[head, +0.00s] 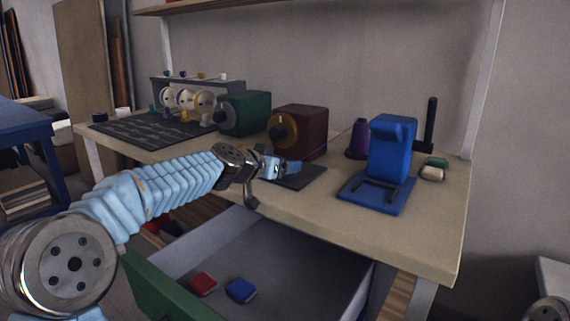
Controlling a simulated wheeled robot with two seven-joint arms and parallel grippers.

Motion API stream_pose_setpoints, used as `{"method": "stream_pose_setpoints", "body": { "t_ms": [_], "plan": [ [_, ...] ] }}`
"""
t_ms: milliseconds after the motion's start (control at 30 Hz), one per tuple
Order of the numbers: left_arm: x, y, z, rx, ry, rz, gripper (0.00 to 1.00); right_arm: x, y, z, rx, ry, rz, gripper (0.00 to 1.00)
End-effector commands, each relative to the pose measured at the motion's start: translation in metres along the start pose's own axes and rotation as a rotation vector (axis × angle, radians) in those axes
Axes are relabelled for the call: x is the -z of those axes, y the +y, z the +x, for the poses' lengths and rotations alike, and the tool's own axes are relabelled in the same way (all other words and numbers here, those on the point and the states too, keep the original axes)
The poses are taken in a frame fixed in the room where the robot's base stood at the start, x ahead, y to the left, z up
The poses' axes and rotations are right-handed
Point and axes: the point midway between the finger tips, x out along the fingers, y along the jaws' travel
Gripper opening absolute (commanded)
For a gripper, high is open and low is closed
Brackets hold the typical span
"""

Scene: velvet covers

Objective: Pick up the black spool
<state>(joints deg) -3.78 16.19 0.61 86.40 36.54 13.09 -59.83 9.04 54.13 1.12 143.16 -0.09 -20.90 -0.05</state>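A small black cylinder (99,117), which looks like the black spool, stands at the far left end of the workbench (330,215), next to a white one (122,113). My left arm comes in from the left, and its gripper (272,180) is over the front edge of the bench, near a dark flat mat (302,178). That gripper is well to the right of the black cylinder and apart from it. Its fingers are small and partly hidden, so I cannot tell whether they are open.
An open drawer (285,245) below the bench holds a red block (203,284) and a blue block (240,290). Green (245,113) and brown (298,130) boxes, a purple spool (358,140) and a blue stand (390,150) occupy the bench. A dark mat (150,130) lies left.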

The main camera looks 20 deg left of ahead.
Motion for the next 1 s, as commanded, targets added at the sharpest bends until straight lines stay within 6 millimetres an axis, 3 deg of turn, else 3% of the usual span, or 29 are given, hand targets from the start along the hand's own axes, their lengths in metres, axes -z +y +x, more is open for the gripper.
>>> {"method": "stream_pose_setpoints", "body": {
  "t_ms": [267, 667, 1000],
  "plan": [
    [-0.0006, 0.0, 0.0044, 0.0, 0.0, -0.001, 0.74, -0.0002, -0.0003, -0.0001, 0.0, 0.0, 0.0, 0.43],
    [-0.0006, 0.0, 0.0042, 0.0, 0.0, -0.001, 0.15, -0.0001, -0.0001, -0.0002, 0.0, 0.0, 0.0, 0.43],
    [0.0041, 0.0003, 0.0028, -0.001, 0.001, 0.001, 0.14, -0.0003, -0.0015, -0.0028, 0.001, -0.001, 0.0, 0.43]
  ]
}}
